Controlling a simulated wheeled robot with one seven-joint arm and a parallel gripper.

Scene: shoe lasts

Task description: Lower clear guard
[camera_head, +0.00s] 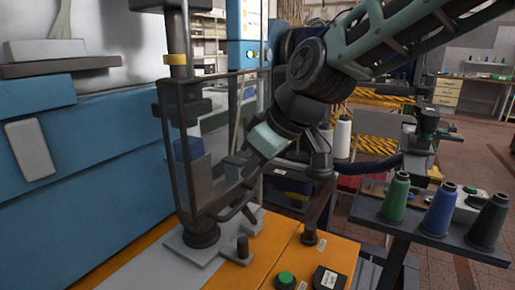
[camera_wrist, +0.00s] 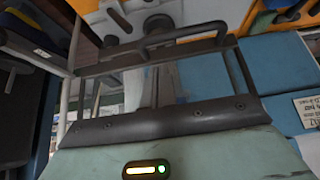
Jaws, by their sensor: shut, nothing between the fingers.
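The clear guard (camera_head: 222,130) is a see-through panel in a dark frame beside an upright post at the machine's front. Its lower edge and dark handle bar hang close above the grey base plate. In the wrist view the handle (camera_wrist: 185,34) curves across the top, with the guard's frame around the middle. My gripper (camera_head: 232,164) is shut and empty at the guard's lower right part. In the wrist view my fingers (camera_wrist: 157,80) are together and point towards the handle. I cannot tell whether they touch the guard.
The blue machine body (camera_head: 90,150) fills the left. An orange bench top (camera_head: 300,262) with a green button (camera_head: 286,279) lies below. A dark shelf (camera_head: 415,222) at right carries green, blue and dark thread cones. The floor is open at far right.

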